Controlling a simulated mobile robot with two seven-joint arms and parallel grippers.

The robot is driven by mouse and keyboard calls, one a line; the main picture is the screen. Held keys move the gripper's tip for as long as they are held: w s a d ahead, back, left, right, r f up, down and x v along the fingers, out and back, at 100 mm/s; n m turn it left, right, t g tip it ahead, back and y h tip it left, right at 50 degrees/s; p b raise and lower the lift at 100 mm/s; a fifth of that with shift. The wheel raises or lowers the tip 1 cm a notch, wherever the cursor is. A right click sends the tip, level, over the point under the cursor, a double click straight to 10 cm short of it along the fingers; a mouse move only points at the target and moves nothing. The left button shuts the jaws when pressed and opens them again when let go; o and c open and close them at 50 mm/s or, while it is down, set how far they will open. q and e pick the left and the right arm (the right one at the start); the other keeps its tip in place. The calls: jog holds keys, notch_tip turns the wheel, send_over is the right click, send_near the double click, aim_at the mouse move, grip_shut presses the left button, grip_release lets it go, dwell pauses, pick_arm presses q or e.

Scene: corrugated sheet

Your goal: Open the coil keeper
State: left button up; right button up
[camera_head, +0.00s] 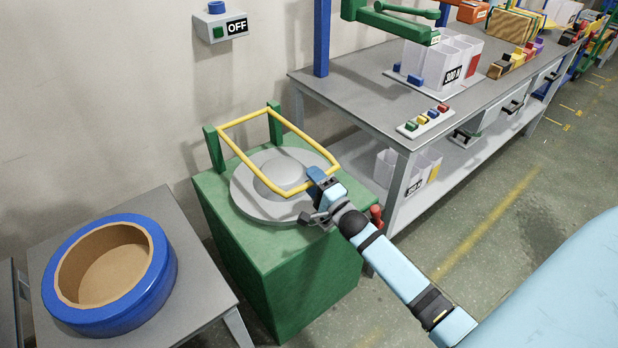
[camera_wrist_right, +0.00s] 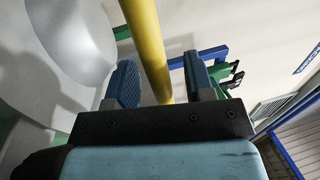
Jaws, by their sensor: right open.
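The coil keeper is a yellow bar frame (camera_head: 302,134) joined to two green posts at the back of a green cabinet (camera_head: 308,290). It lies tilted low over a grey round plate with a raised dome (camera_head: 284,171). My right gripper (camera_head: 318,181) is at the frame's front bar, near its right corner. In the right wrist view the yellow bar (camera_wrist_right: 148,45) passes between the two blue fingers of the open right gripper (camera_wrist_right: 160,72). Gaps show on both sides of the bar there. My left gripper is not in view.
A blue ring with a tan inner lining (camera_head: 160,262) lies on a grey table at left. A grey workbench (camera_head: 352,92) with bins and coloured blocks stands at right. An OFF switch box (camera_head: 220,28) is on the wall. The air above the frame looks clear.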

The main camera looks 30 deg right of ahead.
jog(key=shift+x, duration=0.95)
jog(key=shift+c, duration=0.3)
